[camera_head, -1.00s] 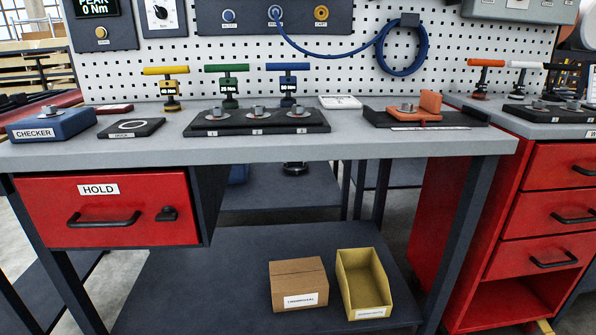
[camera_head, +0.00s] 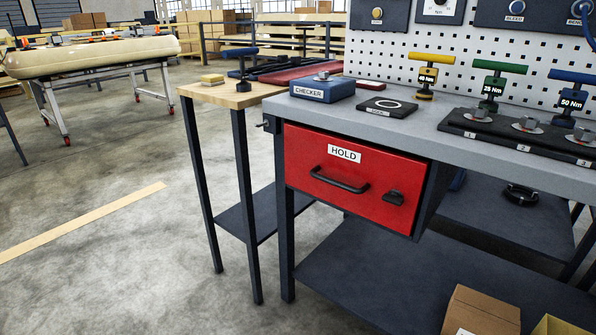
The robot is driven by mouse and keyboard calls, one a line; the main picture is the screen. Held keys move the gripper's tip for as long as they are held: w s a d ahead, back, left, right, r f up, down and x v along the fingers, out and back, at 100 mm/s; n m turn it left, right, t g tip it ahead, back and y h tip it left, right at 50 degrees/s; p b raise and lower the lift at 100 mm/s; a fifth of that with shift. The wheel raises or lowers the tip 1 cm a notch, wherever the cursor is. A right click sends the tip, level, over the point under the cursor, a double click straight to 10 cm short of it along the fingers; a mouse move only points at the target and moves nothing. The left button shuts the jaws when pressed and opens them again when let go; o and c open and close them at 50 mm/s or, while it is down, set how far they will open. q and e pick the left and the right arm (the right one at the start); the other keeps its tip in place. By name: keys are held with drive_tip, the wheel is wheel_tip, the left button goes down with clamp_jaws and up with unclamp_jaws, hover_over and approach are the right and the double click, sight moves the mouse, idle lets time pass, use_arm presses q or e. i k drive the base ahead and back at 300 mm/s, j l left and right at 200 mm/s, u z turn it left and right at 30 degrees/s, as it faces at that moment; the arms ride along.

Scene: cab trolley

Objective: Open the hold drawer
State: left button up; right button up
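The red hold drawer (camera_head: 300,196) hangs under the left end of the grey workbench (camera_head: 390,120). It looks closed, its front flush in its housing. Its white label (camera_head: 345,154) reads HOLD. A dark bar handle (camera_head: 340,181) runs across the front, and a small dark latch or knob (camera_head: 394,198) sits to the handle's right. Nothing covers the drawer front. Neither of my grippers shows in the head view.
A blue checker box (camera_head: 322,90) and a dark pad (camera_head: 387,107) lie on the bench above the drawer. A wooden-topped side table (camera_head: 222,96) stands just left. The floor at left (camera_head: 110,270) is open.

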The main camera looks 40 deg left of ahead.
sight(353, 174)
drive_tip(key=u, duration=0.85)
